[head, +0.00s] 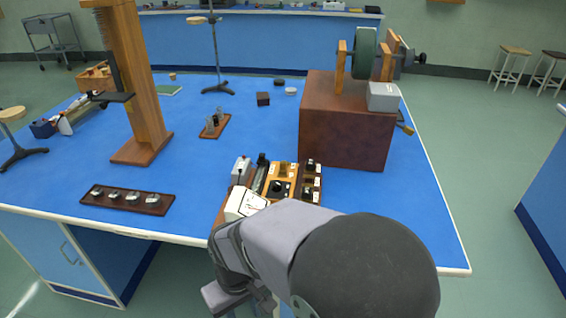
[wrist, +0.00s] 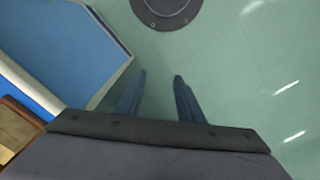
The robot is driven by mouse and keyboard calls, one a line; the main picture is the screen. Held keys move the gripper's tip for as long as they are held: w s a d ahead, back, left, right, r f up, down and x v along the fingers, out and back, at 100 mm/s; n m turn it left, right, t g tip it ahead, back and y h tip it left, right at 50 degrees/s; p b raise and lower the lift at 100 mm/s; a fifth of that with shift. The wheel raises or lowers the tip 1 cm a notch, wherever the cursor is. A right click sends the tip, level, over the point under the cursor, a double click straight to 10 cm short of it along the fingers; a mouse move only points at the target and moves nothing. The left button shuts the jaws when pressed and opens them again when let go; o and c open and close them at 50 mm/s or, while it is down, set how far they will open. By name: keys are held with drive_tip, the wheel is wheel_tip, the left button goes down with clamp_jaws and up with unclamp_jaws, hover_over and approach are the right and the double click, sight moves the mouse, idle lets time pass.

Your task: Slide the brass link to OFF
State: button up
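A wooden instrument board (head: 219,215) stands at the front edge of the blue bench, with a dial, black knobs, small switch blocks and a brass-coloured part (head: 283,169) on it. I cannot tell at this size whether that part is the brass link, and no OFF mark is readable. My arm covers the near side of the board. My gripper (wrist: 160,77) is open in the wrist view, its two fingers apart with only floor between them. It is off the bench, in front of its edge, and holds nothing.
A large brown box (head: 345,125) carrying a green wheel stands right of the board. A dark strip with several terminals (head: 127,200) lies to the left. A tall wooden stand (head: 140,85) is behind it. The blue bench top (head: 225,155) between them is clear.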

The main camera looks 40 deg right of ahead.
drive_tip(key=w+d+r+m+t+p, duration=0.1)
drive_tip(key=w+d+r+m+p, duration=0.2)
drive_tip(key=w+d+r+p, duration=0.4)
drive_tip(key=w+d+r+m+t+p, duration=0.1)
drive_tip(key=w+d+r+m+p, duration=0.3)
drive_tip(key=w+r, duration=0.6)
drive_tip(key=shift+m+t+h, duration=0.5)
drive_tip(key=shift+h, duration=0.4)
drive_tip(key=w+d+p, duration=0.1)
drive_tip(key=w+d, duration=0.1)
drive_tip(key=w+d+p, duration=0.1)
drive_tip(key=w+d, duration=0.1)
drive_tip(key=d, duration=0.1)
drive_tip(key=w+d+p, duration=0.1)
drive_tip(key=w+d, duration=0.1)
drive_tip(key=shift+d+r, duration=0.2)
drive_tip(key=shift+r, duration=0.05)
drive_tip(key=h+p, duration=0.1)
drive_tip(key=p, duration=0.1)
approach(283, 163)
drive_tip(key=f, duration=0.1)
drive_tip(key=shift+m, duration=0.4)
drive_tip(key=shift+p+x, duration=1.05)
drive_tip(key=shift+x, duration=2.6)
drive_tip(key=shift+w+d, duration=0.1)
drive_tip(key=shift+w, duration=0.05)
